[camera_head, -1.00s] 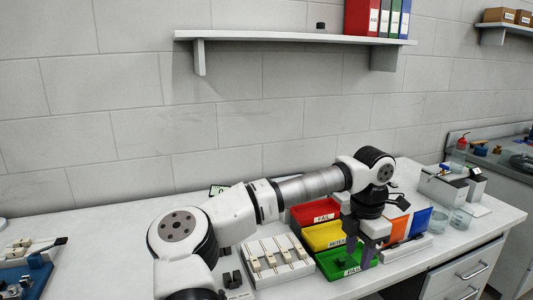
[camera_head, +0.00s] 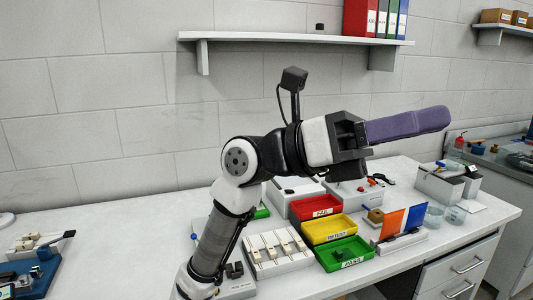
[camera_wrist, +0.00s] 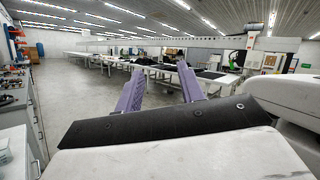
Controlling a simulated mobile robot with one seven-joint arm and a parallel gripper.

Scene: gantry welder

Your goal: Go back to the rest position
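My gripper (camera_head: 438,119) is raised above the workbench, pointing right with its purple fingers level. In the wrist view, its two fingers (camera_wrist: 161,82) stand apart with nothing between them, so it is open and empty. Below it on the bench, the green PASS tray (camera_head: 358,259) holds a small grey piece (camera_head: 338,254). The yellow RETEST tray (camera_head: 328,230) and the red FAIL tray (camera_head: 316,208) stand behind it. The gripper touches none of them.
A white fixture (camera_head: 279,262) with several slots stands left of the trays. Orange and blue panels (camera_head: 403,222) stand right of them. A wall shelf (camera_head: 290,38) with binders hangs above the arm. The bench's left middle is clear.

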